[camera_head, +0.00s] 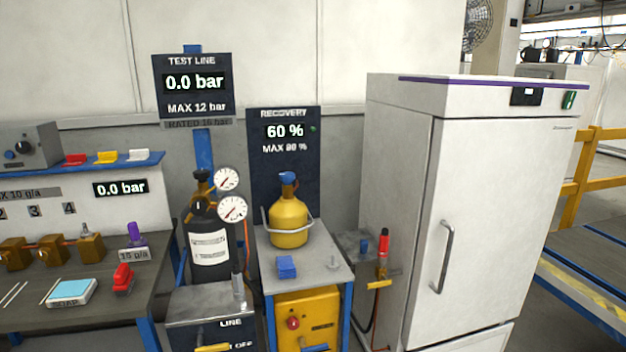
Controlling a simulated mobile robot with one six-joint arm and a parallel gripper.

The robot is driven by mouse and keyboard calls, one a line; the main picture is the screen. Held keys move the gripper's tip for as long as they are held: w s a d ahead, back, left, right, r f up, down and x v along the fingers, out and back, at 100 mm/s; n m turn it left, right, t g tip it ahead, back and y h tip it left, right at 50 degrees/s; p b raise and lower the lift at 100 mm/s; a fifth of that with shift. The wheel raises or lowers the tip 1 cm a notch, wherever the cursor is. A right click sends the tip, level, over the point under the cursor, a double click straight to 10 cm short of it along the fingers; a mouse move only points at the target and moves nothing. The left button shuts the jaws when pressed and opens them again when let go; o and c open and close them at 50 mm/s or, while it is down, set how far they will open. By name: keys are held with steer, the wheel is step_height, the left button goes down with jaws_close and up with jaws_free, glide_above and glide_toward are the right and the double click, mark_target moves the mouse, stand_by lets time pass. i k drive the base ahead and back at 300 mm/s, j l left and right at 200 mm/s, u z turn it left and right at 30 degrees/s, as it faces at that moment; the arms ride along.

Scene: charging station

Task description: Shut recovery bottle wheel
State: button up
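The recovery bottle (290,222) is a yellow cylinder standing upright on a small grey-topped stand. Its blue wheel (288,178) sits on top of the bottle's neck. From here I cannot tell whether the wheel is turned open or shut. A grey bar or collar goes around the bottle's body. The dark recovery sign (283,150) behind it reads 60 %, with a small green light at its right. My gripper is not in view.
A black gas cylinder (208,250) with two gauges stands left of the bottle. A blue block (286,266) lies on the stand's top (322,262). A tall white cabinet (490,200) is at right. A workbench (90,300) with tools is at left.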

mark_target(287, 177)
steer(key=i+u, duration=0.25)
steer(key=i, duration=0.5)
steer(key=i+u, duration=0.25)
steer(key=i, duration=0.5)
